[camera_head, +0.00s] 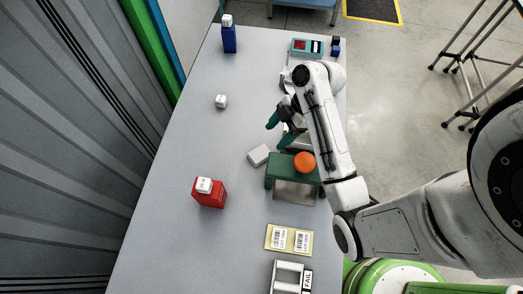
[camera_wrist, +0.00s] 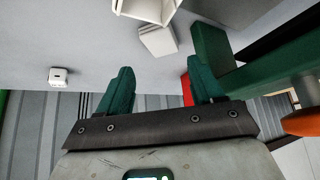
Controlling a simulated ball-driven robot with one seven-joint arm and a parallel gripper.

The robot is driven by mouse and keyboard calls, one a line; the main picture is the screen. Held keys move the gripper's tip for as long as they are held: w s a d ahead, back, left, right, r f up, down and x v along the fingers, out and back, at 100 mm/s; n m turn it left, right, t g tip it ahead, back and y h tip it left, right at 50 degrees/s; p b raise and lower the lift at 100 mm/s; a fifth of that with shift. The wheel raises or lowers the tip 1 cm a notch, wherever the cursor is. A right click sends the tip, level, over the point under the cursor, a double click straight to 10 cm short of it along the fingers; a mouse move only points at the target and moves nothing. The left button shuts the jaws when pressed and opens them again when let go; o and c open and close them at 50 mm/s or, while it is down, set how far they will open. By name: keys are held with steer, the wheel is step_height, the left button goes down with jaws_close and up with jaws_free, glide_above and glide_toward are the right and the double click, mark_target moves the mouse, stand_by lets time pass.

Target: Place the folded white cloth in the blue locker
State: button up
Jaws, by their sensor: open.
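A flat white block (camera_head: 258,155), perhaps the folded white cloth, lies on the table left of the green box; it also shows in the wrist view (camera_wrist: 158,41). A small blue upright box (camera_head: 229,40), perhaps the blue locker, stands at the table's far left with a white cube (camera_head: 227,20) on top. Its inside is not visible. My gripper (camera_head: 275,136) is open and empty, its green fingers above the table near the white block and pointing left. Both fingers show in the wrist view (camera_wrist: 163,88).
A red box (camera_head: 209,197) with a white cube (camera_head: 204,185) and a loose white cube (camera_head: 221,101) are at left. The table's left-middle is mostly clear.

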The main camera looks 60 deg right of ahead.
mark_target(259, 154)
steer(key=p+x, duration=0.1)
steer(key=x, duration=0.8)
steer(key=shift+a, duration=0.25)
steer(key=shift+c, duration=0.5)
steer(key=c, duration=0.8)
steer(key=shift+o, duration=0.2)
steer(key=shift+r, duration=0.15)
